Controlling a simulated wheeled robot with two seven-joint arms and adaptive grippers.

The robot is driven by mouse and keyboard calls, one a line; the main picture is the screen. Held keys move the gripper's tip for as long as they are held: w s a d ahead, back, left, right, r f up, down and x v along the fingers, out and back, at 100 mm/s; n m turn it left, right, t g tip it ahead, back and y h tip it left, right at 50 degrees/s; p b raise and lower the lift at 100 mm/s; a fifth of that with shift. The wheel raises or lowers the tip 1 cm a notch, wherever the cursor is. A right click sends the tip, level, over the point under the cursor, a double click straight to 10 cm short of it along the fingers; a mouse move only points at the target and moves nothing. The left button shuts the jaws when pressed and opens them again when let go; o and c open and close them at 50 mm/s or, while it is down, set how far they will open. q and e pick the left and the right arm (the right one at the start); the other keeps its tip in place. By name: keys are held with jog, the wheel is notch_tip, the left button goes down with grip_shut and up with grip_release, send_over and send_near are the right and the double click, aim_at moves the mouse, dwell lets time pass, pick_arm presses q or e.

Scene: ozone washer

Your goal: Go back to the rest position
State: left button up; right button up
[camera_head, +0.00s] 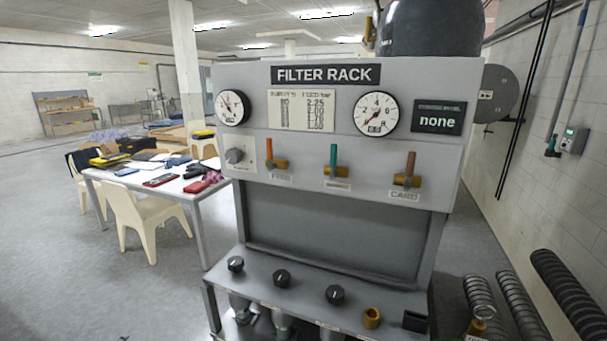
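Neither of my grippers shows in the head view, so I cannot see what they hold. The grey filter rack (335,222) stands upright close in front of me. Its panel carries two round gauges, the left gauge (232,107) and the right gauge (376,114), and a dark display (438,118) reading "none". Below them are a grey knob (235,156), an orange-handled valve (270,155), a green-handled valve (334,160) and a brown-handled valve (408,170). All three handles point upward.
The rack's lower shelf (300,297) juts forward with black knobs and a brass fitting (372,317). A white table (190,193) with clutter and cream chairs (145,222) stands at left. Black ribbed coils (572,290) lie at lower right near the wall. Floor is clear at lower left.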

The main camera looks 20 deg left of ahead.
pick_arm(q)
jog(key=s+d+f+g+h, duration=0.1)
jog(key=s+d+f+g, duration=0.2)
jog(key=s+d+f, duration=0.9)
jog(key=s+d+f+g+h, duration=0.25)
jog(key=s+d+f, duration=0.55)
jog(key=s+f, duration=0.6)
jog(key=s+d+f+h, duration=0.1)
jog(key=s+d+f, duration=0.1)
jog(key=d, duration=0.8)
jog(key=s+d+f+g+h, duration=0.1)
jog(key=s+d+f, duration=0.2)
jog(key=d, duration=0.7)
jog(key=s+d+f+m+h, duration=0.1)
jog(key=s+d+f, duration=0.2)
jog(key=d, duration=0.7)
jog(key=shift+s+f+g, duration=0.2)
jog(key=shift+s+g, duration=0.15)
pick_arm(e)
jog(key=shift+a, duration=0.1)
